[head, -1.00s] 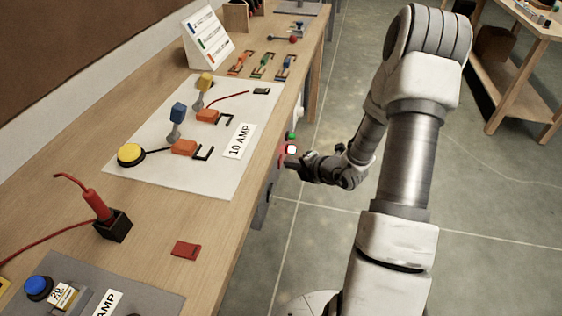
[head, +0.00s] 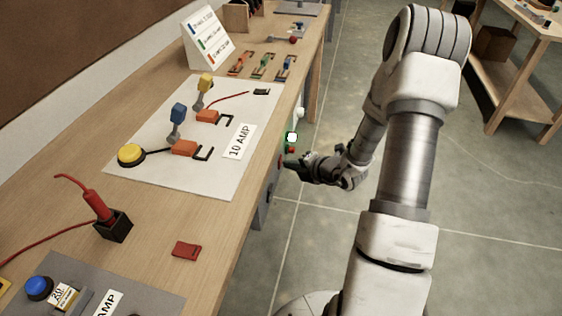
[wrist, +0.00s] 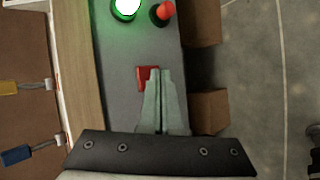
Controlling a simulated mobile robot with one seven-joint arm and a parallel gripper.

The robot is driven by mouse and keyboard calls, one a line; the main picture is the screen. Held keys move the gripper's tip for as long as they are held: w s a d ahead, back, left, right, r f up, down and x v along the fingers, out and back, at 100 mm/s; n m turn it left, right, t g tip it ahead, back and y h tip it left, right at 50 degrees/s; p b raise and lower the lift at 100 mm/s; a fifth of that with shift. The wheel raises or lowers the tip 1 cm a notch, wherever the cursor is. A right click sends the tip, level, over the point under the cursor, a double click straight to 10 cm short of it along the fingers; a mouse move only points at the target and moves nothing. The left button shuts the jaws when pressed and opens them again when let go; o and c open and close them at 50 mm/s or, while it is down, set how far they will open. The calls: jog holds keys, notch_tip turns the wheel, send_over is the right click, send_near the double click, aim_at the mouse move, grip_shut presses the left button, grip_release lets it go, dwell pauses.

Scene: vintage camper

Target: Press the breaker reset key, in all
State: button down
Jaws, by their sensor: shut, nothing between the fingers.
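The breaker reset key looks to be a small red square (wrist: 145,76) on a grey panel (wrist: 112,65) on the bench's front side. My gripper (wrist: 158,72) is shut and empty, its fingertips over the right part of this key. Whether they touch it I cannot tell. In the head view my gripper (head: 284,163) points at the panel, just below the lamps. A green lamp (wrist: 126,8) glows brightly; it also shows in the head view (head: 292,137). A red lamp (wrist: 164,12) beside it is not glowing.
The wooden bench (head: 222,272) holds a white 10 AMP board (head: 200,170) with a yellow button (head: 131,154). A red plug (head: 98,205) stands in a black block. Open floor (head: 480,210) lies right of my arm.

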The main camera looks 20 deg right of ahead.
jog(key=shift+s+d, duration=0.3)
jog(key=shift+d, duration=0.1)
jog(key=s+d, duration=0.1)
jog(key=s+d+p, duration=0.1)
jog(key=d, duration=0.2)
jog(key=shift+s+d+p, duration=0.1)
jog(key=shift+s+p, duration=0.3)
jog(key=shift+r, duration=0.1)
dwell(0.6)
